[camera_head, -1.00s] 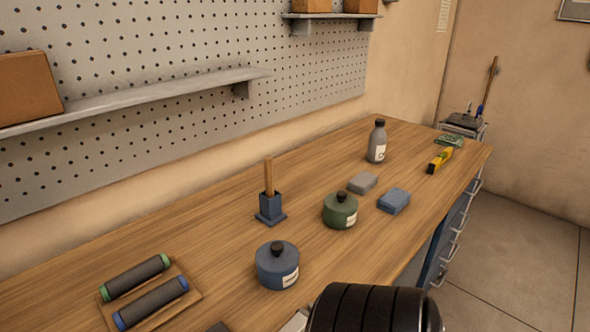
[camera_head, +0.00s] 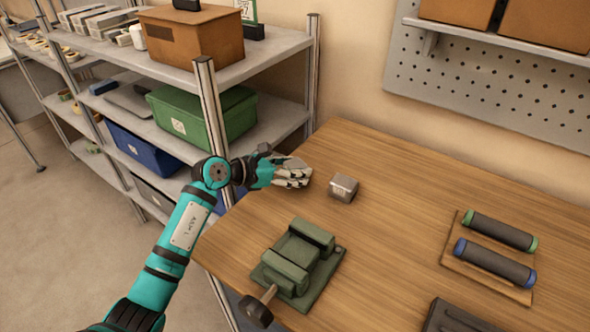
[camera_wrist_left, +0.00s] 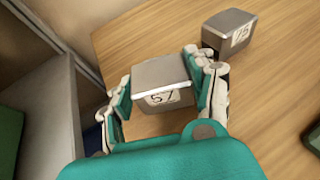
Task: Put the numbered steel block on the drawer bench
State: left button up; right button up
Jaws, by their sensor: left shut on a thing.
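In the head view the fingers partly hide that block. I cannot tell whether its underside touches the wood. A second steel block (camera_head: 343,187) stands on the bench just right of my fingers; in the left wrist view it (camera_wrist_left: 229,28) is marked 75. My right gripper is not in view.
A green vise (camera_head: 300,262) stands on the bench in front of the blocks. A board with two dark rollers (camera_head: 493,252) lies to the right, and a dark object (camera_head: 455,318) at the bottom edge. A metal shelf rack (camera_head: 208,100) with bins stands behind my arm. Mid-bench is clear.

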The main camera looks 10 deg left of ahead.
pick_arm(q)
jog(key=shift+f, duration=0.45)
jog(key=o, duration=1.5)
jog(key=shift+f, duration=0.15)
jog(key=shift+c, duration=0.2)
jog(key=shift+r, duration=0.3)
jog(key=v, duration=0.3)
jog(key=b+v, duration=0.1)
jog(key=v, duration=0.6)
jog(key=shift+s+a+f, duration=0.2)
jog(key=shift+s+a, duration=0.05)
jog(key=shift+s+a+r, duration=0.35)
jog(key=shift+s+a, duration=0.05)
jog(key=shift+s, duration=0.05)
